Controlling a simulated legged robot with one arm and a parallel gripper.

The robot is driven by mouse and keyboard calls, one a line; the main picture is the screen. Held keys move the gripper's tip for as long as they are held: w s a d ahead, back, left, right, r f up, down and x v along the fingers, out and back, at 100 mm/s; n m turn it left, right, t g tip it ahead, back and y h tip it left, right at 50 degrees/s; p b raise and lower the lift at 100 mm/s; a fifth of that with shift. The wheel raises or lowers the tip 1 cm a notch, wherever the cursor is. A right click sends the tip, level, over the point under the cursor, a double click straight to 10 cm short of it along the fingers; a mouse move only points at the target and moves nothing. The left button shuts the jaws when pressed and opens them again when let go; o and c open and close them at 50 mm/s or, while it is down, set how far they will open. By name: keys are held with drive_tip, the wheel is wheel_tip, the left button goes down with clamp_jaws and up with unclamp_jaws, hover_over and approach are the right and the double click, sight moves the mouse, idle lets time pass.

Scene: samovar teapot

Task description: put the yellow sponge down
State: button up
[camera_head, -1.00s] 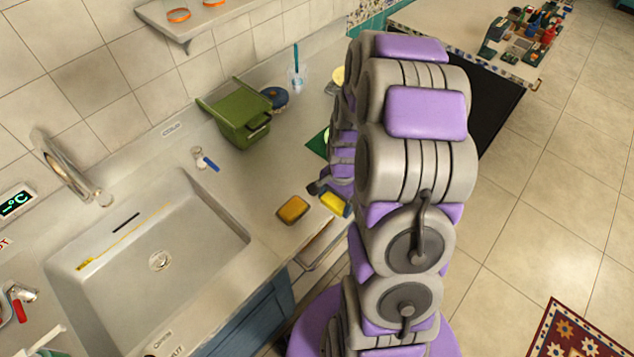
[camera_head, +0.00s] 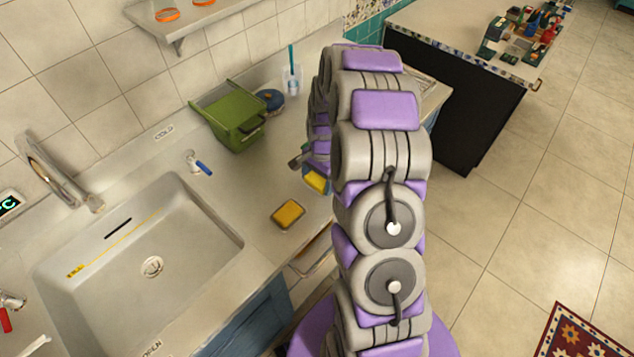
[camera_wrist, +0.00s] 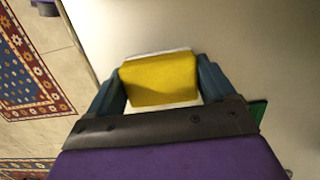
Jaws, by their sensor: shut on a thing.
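The yellow sponge (camera_wrist: 160,78) sits between the two dark teal fingers of my gripper (camera_wrist: 162,84) in the wrist view. The fingers are shut on its two sides, and a pale layer shows along its far edge. In the head view the sponge (camera_head: 316,182) hangs from my gripper (camera_head: 306,166) near the front edge of the counter (camera_head: 262,180). My arm hides part of the gripper. I cannot tell whether the sponge touches the counter.
An orange-yellow sponge-like block (camera_head: 288,214) lies on the counter between the sink (camera_head: 150,262) and my gripper. A blue-handled tool (camera_head: 200,165), a green bin (camera_head: 232,118) and a cup with a brush (camera_head: 291,80) stand farther back. Bare counter lies between them.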

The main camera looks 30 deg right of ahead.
drive_tip(key=shift+d+f, duration=0.1)
drive_tip(key=shift+f, duration=0.4)
drive_tip(key=shift+a+r, duration=0.1)
drive_tip(key=shift+a, duration=0.2)
drive_tip(key=o, duration=0.8)
drive_tip(key=shift+a, duration=0.15)
drive_tip(key=shift+d, duration=0.2)
drive_tip(key=shift+d, duration=0.1)
